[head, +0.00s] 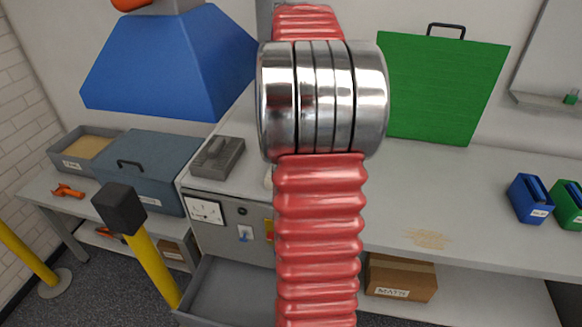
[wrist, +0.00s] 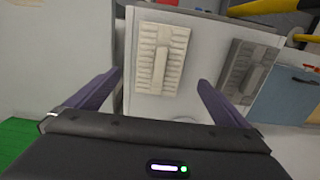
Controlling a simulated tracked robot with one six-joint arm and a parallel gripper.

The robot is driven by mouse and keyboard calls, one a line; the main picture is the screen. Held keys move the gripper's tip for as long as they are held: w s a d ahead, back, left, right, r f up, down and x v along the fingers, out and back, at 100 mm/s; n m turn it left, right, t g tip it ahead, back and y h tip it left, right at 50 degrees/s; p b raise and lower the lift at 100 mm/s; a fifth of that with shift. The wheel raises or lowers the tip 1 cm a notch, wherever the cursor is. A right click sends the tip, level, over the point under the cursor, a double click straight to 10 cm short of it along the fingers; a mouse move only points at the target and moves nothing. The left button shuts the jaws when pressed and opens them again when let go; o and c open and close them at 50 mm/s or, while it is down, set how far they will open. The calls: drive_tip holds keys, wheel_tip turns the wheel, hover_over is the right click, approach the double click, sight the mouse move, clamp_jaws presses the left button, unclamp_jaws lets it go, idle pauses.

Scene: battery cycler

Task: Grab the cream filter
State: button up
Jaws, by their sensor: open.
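The cream filter (wrist: 161,58) is a pale ribbed block with a raised bar along its middle. In the wrist view it lies on the light top of the cycler cabinet, upper centre. My gripper (wrist: 159,80) is open, its two purple fingers spread left and right of the filter in the picture. Nothing is held, and I cannot tell how far the fingers are above the filter. In the head view my red ribbed arm hides most or all of the cream filter, and my gripper is out of sight there.
A similar dark grey filter (head: 217,157) lies on the cabinet (head: 225,215); it also shows in the wrist view (wrist: 248,70). Left are a blue-grey lidded box (head: 140,165) and a yellow post (head: 155,265) with a black top. A drawer (head: 230,290) stands open.

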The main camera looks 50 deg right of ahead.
wheel_tip(320, 180, down, 8)
idle(0.4)
drive_tip(key=shift+d+f, duration=0.1)
drive_tip(key=shift+f, duration=2.5)
drive_tip(key=c, duration=1.1)
drive_tip(key=shift+r, duration=0.15)
wheel_tip(320, 180, up, 10)
drive_tip(key=shift+f, duration=0.1)
